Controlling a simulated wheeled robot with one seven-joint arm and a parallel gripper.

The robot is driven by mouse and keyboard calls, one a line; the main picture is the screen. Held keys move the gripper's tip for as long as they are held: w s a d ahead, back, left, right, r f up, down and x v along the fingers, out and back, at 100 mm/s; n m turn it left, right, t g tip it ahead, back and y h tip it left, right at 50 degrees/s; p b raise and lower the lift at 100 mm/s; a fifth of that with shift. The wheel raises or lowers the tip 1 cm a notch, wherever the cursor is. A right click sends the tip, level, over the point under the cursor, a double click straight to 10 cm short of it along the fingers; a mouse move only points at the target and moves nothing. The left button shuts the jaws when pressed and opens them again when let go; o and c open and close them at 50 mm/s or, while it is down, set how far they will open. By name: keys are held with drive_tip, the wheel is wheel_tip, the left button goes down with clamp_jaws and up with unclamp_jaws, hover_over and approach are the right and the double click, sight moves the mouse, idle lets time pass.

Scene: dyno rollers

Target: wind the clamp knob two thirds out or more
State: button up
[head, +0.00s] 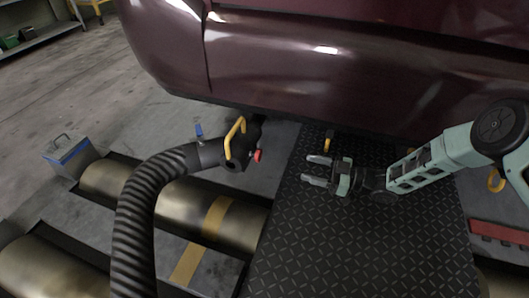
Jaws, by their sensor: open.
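The red clamp knob (258,155) sits on the right side of the black hose nozzle (237,150), under the rear of a dark red car. A yellow handle (235,136) stands up from the nozzle. How far the knob is wound cannot be told at this size. My gripper (317,170) is open and empty, to the right of the knob and apart from it, with its fingers pointing left toward it. It is over the black tread plate (325,240).
The car's dark red bumper (290,70) overhangs the back. The ribbed black hose (135,225) runs down to the front left over the metal rollers (188,205). A grey box with a blue rim (69,152) stands at left. A yellow thing (327,142) is just behind my gripper.

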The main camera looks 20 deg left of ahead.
sight(260, 155)
drive_tip(key=a+b, duration=0.7)
drive_tip(key=a, duration=0.7)
drive_tip(key=shift+a+f, duration=0.2)
drive_tip(key=shift+a+r, duration=0.2)
drive_tip(key=shift+a, duration=0.45)
drive_tip(key=c, duration=1)
